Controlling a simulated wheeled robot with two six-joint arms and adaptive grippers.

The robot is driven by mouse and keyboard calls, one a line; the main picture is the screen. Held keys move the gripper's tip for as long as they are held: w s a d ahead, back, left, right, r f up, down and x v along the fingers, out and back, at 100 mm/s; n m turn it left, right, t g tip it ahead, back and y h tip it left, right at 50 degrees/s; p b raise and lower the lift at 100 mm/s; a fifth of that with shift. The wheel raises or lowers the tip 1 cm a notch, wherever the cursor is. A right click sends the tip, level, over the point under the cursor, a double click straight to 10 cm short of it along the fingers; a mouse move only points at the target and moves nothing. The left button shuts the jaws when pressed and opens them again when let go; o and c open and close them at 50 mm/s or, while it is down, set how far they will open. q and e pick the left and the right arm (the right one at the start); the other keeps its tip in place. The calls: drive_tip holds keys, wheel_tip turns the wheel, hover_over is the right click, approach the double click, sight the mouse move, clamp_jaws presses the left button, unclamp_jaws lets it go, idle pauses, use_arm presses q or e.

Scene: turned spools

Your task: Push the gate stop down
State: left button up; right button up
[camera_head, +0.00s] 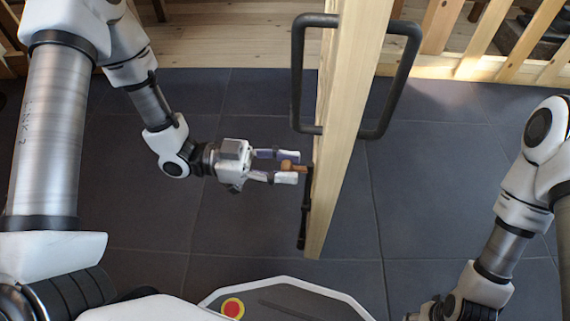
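The wooden gate (343,130) stands edge-on to me in the middle. The gate stop (304,211) is a dark rod low on its left face. A small brown turned wooden knob (300,168) sticks out to the left near the stop's upper end. My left gripper (290,167) reaches in from the left with one finger on each side of the knob. The gap is about as wide as the knob, and I cannot tell if both fingers touch it. My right gripper (432,311) is at the bottom right, partly cut off by the frame edge.
A dark pull handle (297,72) is on the gate's left face, and another (408,85) is on its right face. A slatted wooden fence (487,42) runs along the back right. The dark tiled floor (440,190) is clear to the right of the gate.

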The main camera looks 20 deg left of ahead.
use_arm(q)
clamp_jaws()
wheel_tip(320, 180, down, 4)
drive_tip(key=shift+r+b, duration=0.2)
drive_tip(key=shift+b, duration=0.4)
drive_tip(key=o, duration=0.7)
unclamp_jaws()
drive_tip(key=shift+f, duration=0.1)
